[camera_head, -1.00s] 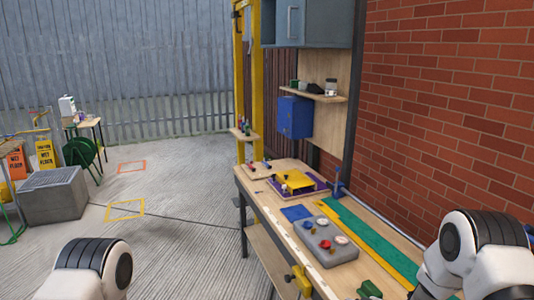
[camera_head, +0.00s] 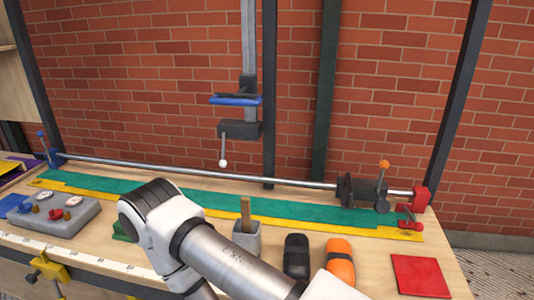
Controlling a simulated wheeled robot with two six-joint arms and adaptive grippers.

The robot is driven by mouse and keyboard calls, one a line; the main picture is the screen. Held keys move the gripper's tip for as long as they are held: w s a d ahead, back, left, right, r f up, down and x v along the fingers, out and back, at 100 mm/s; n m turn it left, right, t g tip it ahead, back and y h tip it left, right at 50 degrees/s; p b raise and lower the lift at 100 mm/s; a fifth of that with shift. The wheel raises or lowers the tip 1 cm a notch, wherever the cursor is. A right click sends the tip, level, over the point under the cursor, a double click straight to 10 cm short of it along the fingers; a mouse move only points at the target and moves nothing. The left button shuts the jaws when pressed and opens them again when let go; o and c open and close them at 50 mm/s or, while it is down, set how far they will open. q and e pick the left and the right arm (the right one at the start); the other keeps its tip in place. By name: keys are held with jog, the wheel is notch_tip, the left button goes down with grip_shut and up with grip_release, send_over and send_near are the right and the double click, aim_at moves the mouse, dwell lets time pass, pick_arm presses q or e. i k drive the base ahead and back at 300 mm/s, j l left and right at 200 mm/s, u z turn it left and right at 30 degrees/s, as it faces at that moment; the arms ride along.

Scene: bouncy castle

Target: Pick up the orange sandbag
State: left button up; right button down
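An orange sandbag (camera_head: 340,260) with a dark band lies on the workbench toward the front right. A black sandbag-like bundle (camera_head: 297,256) lies just left of it. My arm crosses the lower middle of the view, and its lower link overlaps the near edge of the orange sandbag's area. Neither gripper shows in the view, so I cannot see their fingers.
A red square pad (camera_head: 420,276) lies right of the sandbag. Behind run a green strip (camera_head: 290,212) and a long metal bar clamp (camera_head: 250,178). A grey gauge box (camera_head: 62,216) sits at left.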

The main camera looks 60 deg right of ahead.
aim_at(339, 260)
jog(key=k+z, duration=0.1)
jog(key=z, duration=2.15)
jog(key=k+l+z, duration=0.2)
jog(key=l, duration=0.2)
